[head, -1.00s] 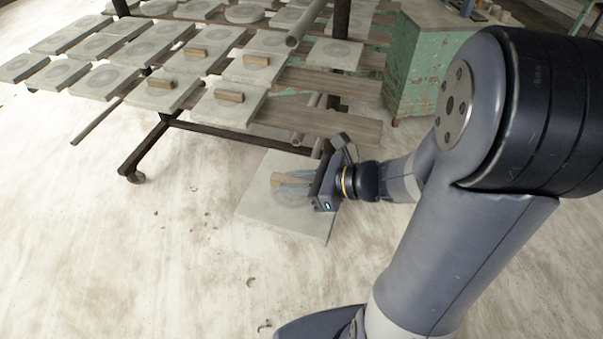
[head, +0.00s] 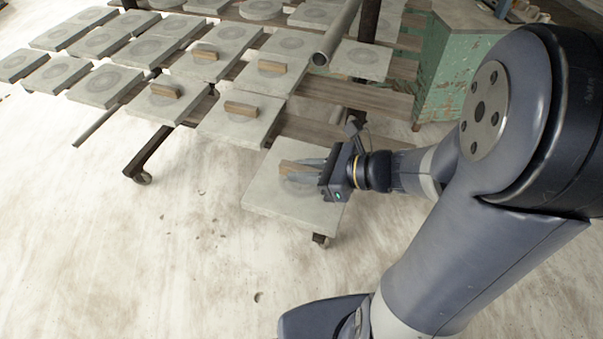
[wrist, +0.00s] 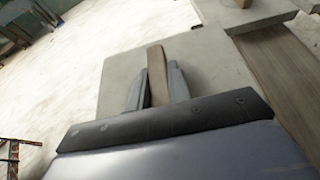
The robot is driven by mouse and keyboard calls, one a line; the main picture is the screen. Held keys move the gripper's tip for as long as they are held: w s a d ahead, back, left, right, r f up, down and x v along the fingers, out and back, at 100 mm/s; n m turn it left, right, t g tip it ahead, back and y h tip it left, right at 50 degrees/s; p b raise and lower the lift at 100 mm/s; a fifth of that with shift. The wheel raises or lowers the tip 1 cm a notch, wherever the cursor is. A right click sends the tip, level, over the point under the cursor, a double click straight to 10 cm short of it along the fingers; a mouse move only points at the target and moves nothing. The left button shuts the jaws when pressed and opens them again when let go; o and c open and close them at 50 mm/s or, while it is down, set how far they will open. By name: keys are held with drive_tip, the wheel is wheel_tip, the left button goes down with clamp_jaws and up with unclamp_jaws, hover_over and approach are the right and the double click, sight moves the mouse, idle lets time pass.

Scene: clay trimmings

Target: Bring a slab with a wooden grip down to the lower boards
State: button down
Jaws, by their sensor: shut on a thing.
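My gripper (head: 312,173) is shut on the wooden grip (head: 292,168) of a square grey slab (head: 272,205). The slab is held at the front right end of the rack and looks about level. In the wrist view the grip (wrist: 156,75) stands between my two fingers, with the slab (wrist: 118,80) around it. Other slabs with wooden grips lie on the rack's boards, the nearest one (head: 228,127) just left of and behind my held slab. A bare wooden board (head: 315,132) shows behind the held slab.
A dark rack post and a grey pipe (head: 335,35) stand behind my gripper. A worn green cabinet (head: 455,85) is at the back right. Several slabs without grips (head: 105,85) cover the left boards. The floor (head: 130,260) in front is clear.

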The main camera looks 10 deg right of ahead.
drive_tip(key=w+d, duration=0.3)
drive_tip(key=w, duration=0.3)
drive_tip(key=w+d+f, duration=0.1)
drive_tip(key=w+d, duration=0.2)
drive_tip(key=w, duration=0.3)
drive_tip(key=w+d+f+b, duration=0.1)
drive_tip(key=w+d, duration=0.2)
drive_tip(key=w, duration=0.3)
drive_tip(key=shift+w+d+f+b, duration=0.1)
drive_tip(key=shift+f+b, duration=0.2)
drive_tip(key=shift+f, duration=0.15)
drive_tip(key=shift+w+d+f+b, duration=0.1)
drive_tip(key=shift+f+b, duration=0.15)
drive_tip(key=shift+f, duration=0.2)
drive_tip(key=shift+f+b, duration=0.6)
drive_tip(key=shift+f, duration=0.4)
drive_tip(key=shift+f, duration=0.35)
drive_tip(key=c, duration=1.3)
unclamp_jaws()
drive_tip(key=shift+o, duration=0.3)
drive_tip(key=shift+s+f, duration=0.1)
drive_tip(key=b+v, duration=0.1)
drive_tip(key=v, duration=0.9)
drive_tip(key=shift+s+d+r, duration=0.15)
drive_tip(key=shift+d+r, duration=0.1)
